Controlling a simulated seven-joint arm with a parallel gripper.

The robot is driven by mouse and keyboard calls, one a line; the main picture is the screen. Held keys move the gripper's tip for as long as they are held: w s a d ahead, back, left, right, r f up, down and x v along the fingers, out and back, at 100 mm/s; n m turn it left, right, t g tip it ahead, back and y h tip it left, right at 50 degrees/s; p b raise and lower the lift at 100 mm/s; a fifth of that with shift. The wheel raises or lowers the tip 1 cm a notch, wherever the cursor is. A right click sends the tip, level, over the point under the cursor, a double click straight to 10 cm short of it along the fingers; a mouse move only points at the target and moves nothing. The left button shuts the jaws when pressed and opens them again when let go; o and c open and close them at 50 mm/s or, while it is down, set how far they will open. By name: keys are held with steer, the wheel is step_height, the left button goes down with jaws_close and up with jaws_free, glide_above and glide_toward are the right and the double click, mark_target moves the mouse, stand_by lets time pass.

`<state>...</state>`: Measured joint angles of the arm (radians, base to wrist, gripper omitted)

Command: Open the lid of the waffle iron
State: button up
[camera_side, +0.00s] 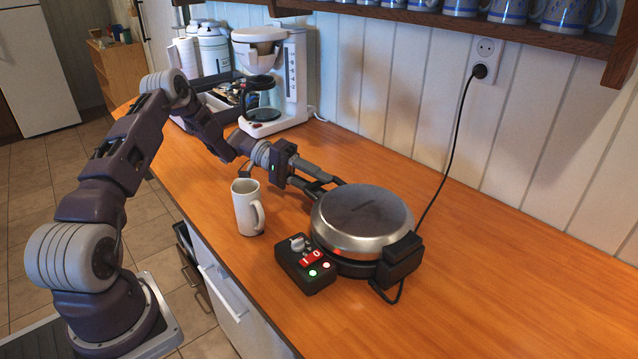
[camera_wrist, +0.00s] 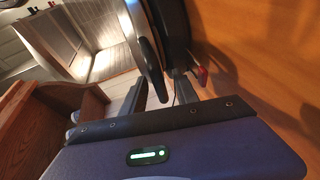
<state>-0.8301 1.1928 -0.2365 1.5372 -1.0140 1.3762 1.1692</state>
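The waffle iron has a round silver lid (camera_side: 362,218), which lies closed on its dark base (camera_side: 345,266). A black block (camera_side: 400,261), apparently the hinge, is on its near right side. My gripper (camera_side: 328,187) is at the far left edge of the waffle iron, low over the counter. Its two fingers look apart, with the tips close to the rim. In the wrist view, my gripper (camera_wrist: 160,95) has a dark curved part of the waffle iron (camera_wrist: 150,65) ahead of the fingers. I cannot tell whether they touch it or whether a handle lies between them.
A control box (camera_side: 307,264) with a red switch sits before the waffle iron. A white mug (camera_side: 247,207) stands left, near my wrist. A coffee maker (camera_side: 270,80) stands behind. A black cord (camera_side: 452,148) runs up to the wall socket. The counter (camera_side: 510,270) is clear at right.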

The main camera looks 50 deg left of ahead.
jaws_close()
stand_by(1.4)
